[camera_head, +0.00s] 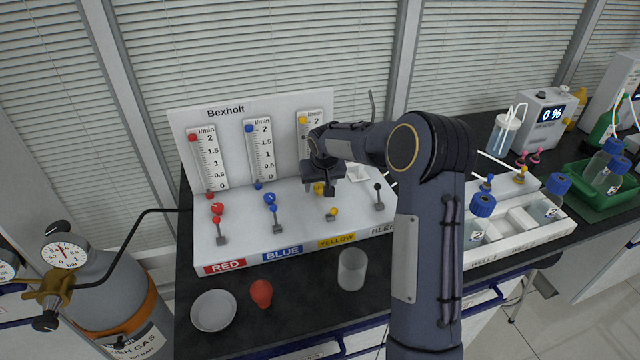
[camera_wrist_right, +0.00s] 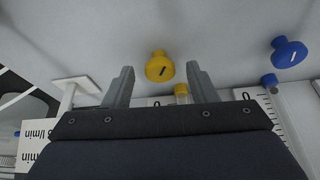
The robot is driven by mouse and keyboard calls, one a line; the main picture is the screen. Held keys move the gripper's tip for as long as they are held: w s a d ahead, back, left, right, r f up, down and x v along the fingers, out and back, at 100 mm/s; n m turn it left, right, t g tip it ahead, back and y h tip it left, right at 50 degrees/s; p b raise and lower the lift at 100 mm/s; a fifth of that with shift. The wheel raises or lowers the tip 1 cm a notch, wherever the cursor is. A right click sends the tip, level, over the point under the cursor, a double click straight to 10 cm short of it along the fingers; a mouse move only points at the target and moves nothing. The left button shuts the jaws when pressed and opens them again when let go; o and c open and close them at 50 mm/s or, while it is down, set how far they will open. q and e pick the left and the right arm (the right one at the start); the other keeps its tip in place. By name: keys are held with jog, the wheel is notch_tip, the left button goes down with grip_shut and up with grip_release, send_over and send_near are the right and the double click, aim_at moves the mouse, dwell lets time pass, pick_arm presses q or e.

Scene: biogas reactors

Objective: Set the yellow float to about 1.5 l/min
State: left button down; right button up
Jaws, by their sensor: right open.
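The yellow flowmeter (camera_head: 310,128) is the right-hand tube on the Bexholt panel; my right arm covers its lower part in the head view. In the right wrist view a yellow piece (camera_wrist_right: 181,89) sits at the tube's lower end by the 0 mark; I cannot tell whether it is the float. The yellow knob (camera_wrist_right: 160,67) shows between the fingertips of my right gripper (camera_wrist_right: 160,76), which is open and points down at the panel base in the head view (camera_head: 325,188). Contact with the knob is not clear. My left gripper is not in view.
A clear beaker (camera_head: 352,270), a white dish (camera_head: 214,310) and a red object (camera_head: 261,293) lie in front.

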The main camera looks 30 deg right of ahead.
jog(key=b+v, duration=0.1)
jog(key=v, duration=0.6)
jog(key=shift+r, duration=0.35)
jog(key=shift+s, duration=0.15)
jog(key=s+a+r+y, duration=0.1)
jog(key=s+a+r, duration=0.2)
jog(key=s, duration=0.6)
jog(key=s+a+r+y, duration=0.2)
jog(key=s+a+r, duration=0.15)
jog(key=s, duration=0.55)
jog(key=s+a+f+n+y, duration=0.1)
jog(key=s+a, duration=0.3)
jog(key=s, duration=0.4)
jog(key=s+a+f+n+t+y, duration=0.1)
jog(key=s+a+f, duration=0.3)
jog(key=s, duration=0.4)
jog(key=shift+s+a, duration=0.25)
jog(key=shift+a, duration=0.4)
jog(key=shift+r, duration=0.1)
